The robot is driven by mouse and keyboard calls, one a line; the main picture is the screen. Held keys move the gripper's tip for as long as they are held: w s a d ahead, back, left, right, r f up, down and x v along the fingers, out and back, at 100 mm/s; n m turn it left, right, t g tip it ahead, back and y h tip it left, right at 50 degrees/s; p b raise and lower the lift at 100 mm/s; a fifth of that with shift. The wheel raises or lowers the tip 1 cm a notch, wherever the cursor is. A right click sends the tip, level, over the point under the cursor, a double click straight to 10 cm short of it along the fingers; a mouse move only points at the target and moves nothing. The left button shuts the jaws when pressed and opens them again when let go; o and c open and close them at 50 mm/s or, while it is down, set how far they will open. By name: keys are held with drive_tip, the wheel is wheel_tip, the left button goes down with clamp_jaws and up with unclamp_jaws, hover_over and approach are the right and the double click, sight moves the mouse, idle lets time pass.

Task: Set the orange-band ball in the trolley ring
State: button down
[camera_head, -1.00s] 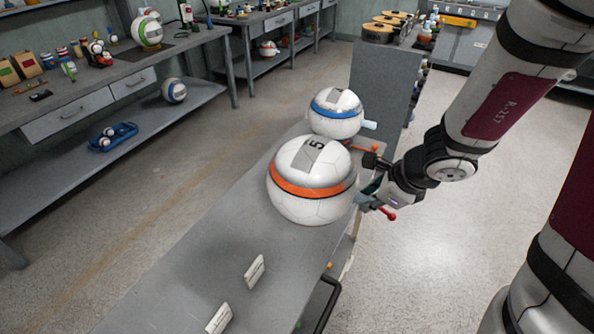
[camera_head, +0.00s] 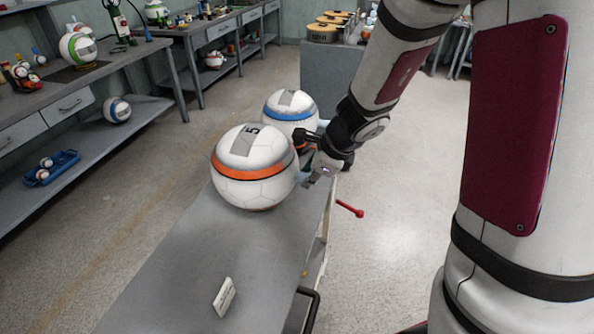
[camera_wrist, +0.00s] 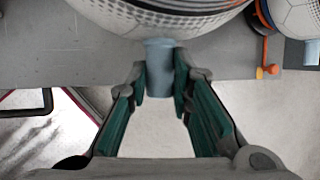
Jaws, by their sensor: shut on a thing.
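The orange-band ball (camera_head: 253,187) is large and white, with a grey patch marked 5, at the far part of a long grey bench (camera_head: 175,265). In the wrist view its lower side (camera_wrist: 165,18) fills the top. My gripper (camera_head: 312,177) is at the ball's right side. In the wrist view its fingers (camera_wrist: 160,85) are shut on the ball's light blue handle (camera_wrist: 160,62). I cannot tell whether the ball touches the bench. The blue-band ball (camera_head: 291,104) stands just behind it. I cannot make out the trolley ring.
A small white card (camera_head: 225,297) stands on the near part of the bench. Shelved workbenches (camera_head: 60,110) line the left. The floor (camera_head: 390,215) to the right is open.

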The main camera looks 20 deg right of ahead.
sight(297, 161)
drive_tip(key=w, duration=0.2)
drive_tip(key=w+a+p, duration=0.1)
drive_tip(key=w, duration=0.3)
drive_tip(key=shift+w+a+f, duration=0.2)
drive_tip(key=shift+w+f, duration=0.05)
drive_tip(key=shift+w, duration=0.05)
drive_tip(key=f, duration=0.1)
drive_tip(key=f+b, duration=0.1)
drive_tip(key=f, duration=0.1)
drive_tip(key=shift+w, duration=0.2)
drive_tip(key=shift+s+f, duration=0.1)
drive_tip(key=shift+f, duration=0.2)
drive_tip(key=shift+f+b, duration=0.35)
drive_tip(key=shift+b, duration=0.4)
drive_tip(key=c, duration=1.4)
unclamp_jaws()
drive_tip(key=shift+c, duration=0.2)
